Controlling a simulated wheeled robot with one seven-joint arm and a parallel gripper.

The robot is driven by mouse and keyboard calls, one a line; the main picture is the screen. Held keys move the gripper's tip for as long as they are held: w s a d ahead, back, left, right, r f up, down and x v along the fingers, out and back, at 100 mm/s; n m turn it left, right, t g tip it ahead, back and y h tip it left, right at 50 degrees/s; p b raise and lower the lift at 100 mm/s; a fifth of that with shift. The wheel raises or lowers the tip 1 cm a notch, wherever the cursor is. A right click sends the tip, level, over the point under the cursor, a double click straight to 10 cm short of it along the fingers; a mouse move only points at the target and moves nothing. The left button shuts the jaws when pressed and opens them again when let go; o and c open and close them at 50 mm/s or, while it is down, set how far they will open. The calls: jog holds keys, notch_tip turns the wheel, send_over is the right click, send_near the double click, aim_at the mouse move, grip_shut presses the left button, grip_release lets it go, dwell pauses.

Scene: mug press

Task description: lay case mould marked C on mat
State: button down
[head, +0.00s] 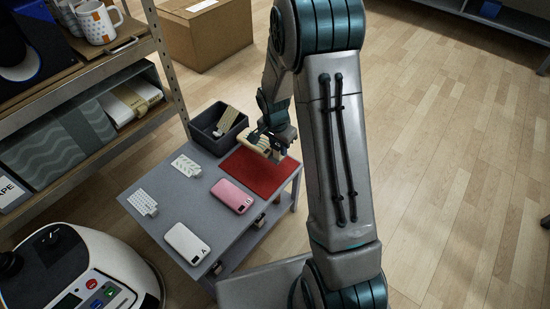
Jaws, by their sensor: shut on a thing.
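My gripper (276,149) is over the far part of the red mat (258,181), pointing down. It is shut on a pale beige piece (255,142), probably a case mould, partly hidden by the fingers. No letter on it is readable at this size. I cannot tell whether the piece touches the mat or is held just above it. The mat lies at the far right of the grey table, and its near part is bare.
A dark bin (204,137) with a few pieces stands left of the mat. Two white, notched pieces (186,166) (142,202), a pink phone-like case (232,195) and a white one (187,243) lie on the table (190,205). A shelf rack (80,140) stands at left.

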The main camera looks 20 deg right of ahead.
aim_at(276, 154)
jog(key=shift+w+a+f, duration=0.35)
jog(key=shift+a+f, duration=0.05)
jog(key=shift+a, duration=0.05)
jog(key=shift+f+b, duration=1.1)
jog(key=shift+f, duration=0.75)
jog(key=shift+f, duration=0.2)
jog(key=c, duration=1.2)
grip_release()
jog(key=shift+o, duration=0.2)
